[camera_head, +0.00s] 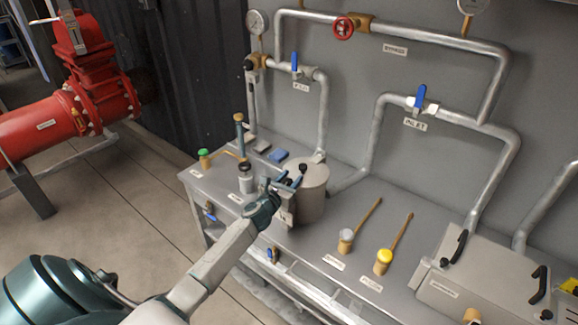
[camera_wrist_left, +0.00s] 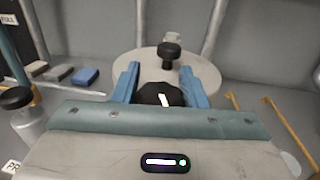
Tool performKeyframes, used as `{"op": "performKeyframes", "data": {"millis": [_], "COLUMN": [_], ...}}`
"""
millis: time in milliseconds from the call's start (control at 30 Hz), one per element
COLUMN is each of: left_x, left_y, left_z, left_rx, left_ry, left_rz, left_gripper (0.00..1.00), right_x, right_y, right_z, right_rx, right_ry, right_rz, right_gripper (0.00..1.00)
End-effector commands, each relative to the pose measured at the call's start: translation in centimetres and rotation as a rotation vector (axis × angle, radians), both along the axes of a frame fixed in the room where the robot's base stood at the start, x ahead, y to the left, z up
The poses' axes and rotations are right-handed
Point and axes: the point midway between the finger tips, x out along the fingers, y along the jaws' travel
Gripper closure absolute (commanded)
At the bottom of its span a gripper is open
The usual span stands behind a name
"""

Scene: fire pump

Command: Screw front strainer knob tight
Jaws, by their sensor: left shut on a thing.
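The strainer is a grey round pot (camera_head: 315,198) with a flat lid, on the bench. My left gripper (camera_head: 286,181) is over the near edge of its lid. In the left wrist view its two blue fingers (camera_wrist_left: 160,88) are shut on the front strainer knob (camera_wrist_left: 158,97), a black knob with a white mark. The knob's lower part is hidden behind the gripper body. The back knob (camera_wrist_left: 170,52), also black, stands upright on the far part of the lid (camera_wrist_left: 205,72), clear of the fingers. My right gripper is not in view.
A white bottle with a black cap (camera_head: 246,179), a green-topped pot (camera_head: 204,158) and a blue block (camera_head: 278,155) are left of the strainer. Pipes with blue-handled valves (camera_head: 421,97) run behind.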

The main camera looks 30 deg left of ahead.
Motion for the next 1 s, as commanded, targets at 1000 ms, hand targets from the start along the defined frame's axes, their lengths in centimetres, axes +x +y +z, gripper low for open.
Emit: {"op": "performKeyframes", "data": {"millis": [1000], "left_x": [0.01], "left_y": [-0.41], "left_z": [0.13], "left_rx": [0.000], "left_ry": [-0.002], "left_rz": [-0.217], "left_gripper": [0.53], "right_x": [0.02], "right_y": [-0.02], "right_z": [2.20], "right_rx": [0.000], "right_ry": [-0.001], "right_rz": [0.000], "right_gripper": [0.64]}}
